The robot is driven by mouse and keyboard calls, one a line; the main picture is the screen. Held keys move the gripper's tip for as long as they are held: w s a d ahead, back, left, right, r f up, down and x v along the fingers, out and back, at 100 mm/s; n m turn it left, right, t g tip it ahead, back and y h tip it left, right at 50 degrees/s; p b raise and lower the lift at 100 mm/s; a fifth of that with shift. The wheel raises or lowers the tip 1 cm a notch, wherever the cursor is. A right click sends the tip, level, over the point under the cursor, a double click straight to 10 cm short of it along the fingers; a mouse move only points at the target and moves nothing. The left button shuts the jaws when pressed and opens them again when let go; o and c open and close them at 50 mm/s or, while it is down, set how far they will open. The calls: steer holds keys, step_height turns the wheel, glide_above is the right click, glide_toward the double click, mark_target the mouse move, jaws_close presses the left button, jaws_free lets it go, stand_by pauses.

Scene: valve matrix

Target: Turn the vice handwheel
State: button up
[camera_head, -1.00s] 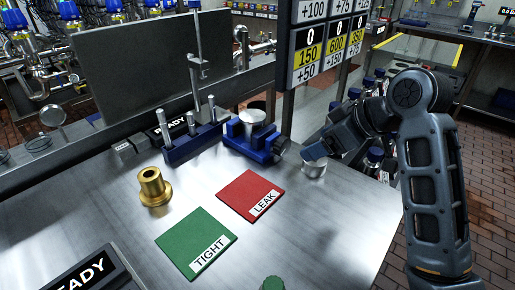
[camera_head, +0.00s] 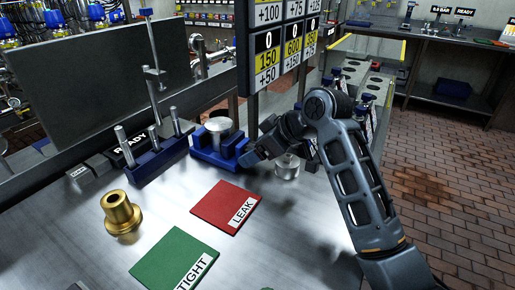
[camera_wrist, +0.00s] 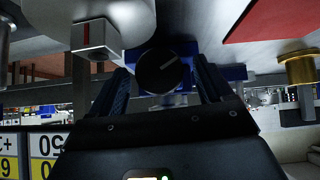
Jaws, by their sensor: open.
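The blue vice (camera_head: 205,160) stands on the steel bench with a metal cylinder (camera_head: 219,128) upright in it. In the wrist view its handwheel (camera_wrist: 160,70) is a dark round knob with a pale line across its face. My gripper (camera_head: 248,160) is at the right side of the vice in the head view, where it hides the handwheel. In the wrist view my gripper (camera_wrist: 162,82) is open, one finger on each side of the handwheel. I cannot tell whether the fingers touch it.
A metal cup-like part (camera_head: 287,168) stands close beside my gripper. A red LEAK pad (camera_head: 226,207), a green TIGHT pad (camera_head: 172,258) and a brass flanged part (camera_head: 121,212) lie on the bench. A blue rack with upright pins (camera_head: 158,160) stands left of the vice.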

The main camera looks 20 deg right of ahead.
steer(key=c, duration=1.1)
steer(key=shift+o, duration=0.2)
steer(key=shift+r+p, duration=0.1)
steer(key=shift+p, duration=0.35)
steer(key=shift+d+r+m+g+y+p, duration=0.15)
steer(key=shift+m+g+y+p, duration=0.25)
steer(key=shift+p, duration=0.3)
steer(key=shift+w+d+m+g+y+p, duration=0.15)
steer(key=shift+m+g+y+p, duration=0.3)
steer(key=shift+y+p, duration=0.5)
steer(key=m+g+y, duration=0.1)
steer(key=m+g+y+p, duration=0.1)
steer(key=y, duration=0.1)
steer(key=shift+w+d+f, duration=0.15)
steer(key=shift+f, duration=0.25)
